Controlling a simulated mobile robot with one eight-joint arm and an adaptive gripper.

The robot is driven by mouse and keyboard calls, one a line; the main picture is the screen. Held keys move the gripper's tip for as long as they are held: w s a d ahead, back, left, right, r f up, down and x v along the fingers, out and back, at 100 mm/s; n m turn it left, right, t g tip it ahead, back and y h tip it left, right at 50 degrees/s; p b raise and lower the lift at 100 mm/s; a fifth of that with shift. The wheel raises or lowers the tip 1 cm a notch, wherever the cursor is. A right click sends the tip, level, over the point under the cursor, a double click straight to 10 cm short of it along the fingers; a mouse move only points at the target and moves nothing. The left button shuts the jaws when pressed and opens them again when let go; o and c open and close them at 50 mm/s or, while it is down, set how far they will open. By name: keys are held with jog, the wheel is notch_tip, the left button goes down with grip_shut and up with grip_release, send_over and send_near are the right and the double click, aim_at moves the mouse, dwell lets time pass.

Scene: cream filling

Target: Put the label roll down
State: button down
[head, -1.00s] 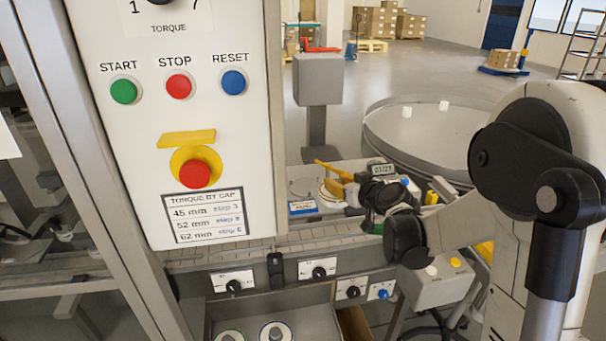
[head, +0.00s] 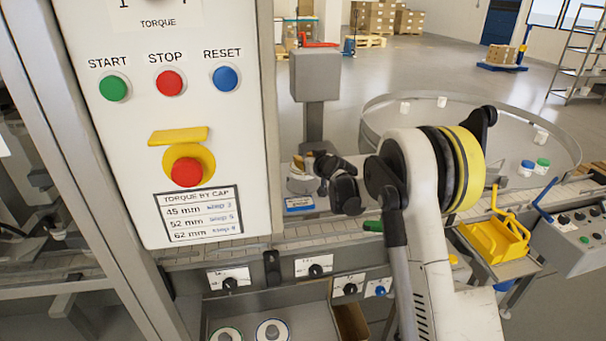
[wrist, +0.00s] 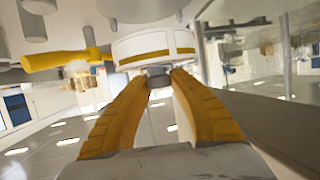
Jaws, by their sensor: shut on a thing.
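My gripper (wrist: 160,82) shows in the wrist view as two yellow fingers closing at their tips on a small grey core. A white roll with yellow-striped labels (wrist: 152,47), which I take to be the label roll, is at the fingertips. In the head view my gripper (head: 302,163) is over the machine deck behind the conveyor, left of my wrist. The roll there is small and mostly hidden, so I cannot tell whether it touches a support.
A yellow bar (wrist: 58,60) is left of the roll in the wrist view. A blue-and-white plate (head: 299,204) is at the deck's front. Two ringed rolls (head: 272,331) lie in a grey tray below. The control panel (head: 160,120) stands left, a grey post (head: 315,75) behind.

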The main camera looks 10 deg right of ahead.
jog(key=shift+w+a+f, duration=0.15)
jog(key=shift+w+f, duration=0.05)
jog(key=shift+f+b, duration=0.8)
jog(key=shift+f, duration=1.05)
jog(key=shift+f+b, duration=0.3)
jog(key=shift+f, duration=0.1)
jog(key=c, duration=1.2)
grip_release()
jog(key=shift+r, duration=0.1)
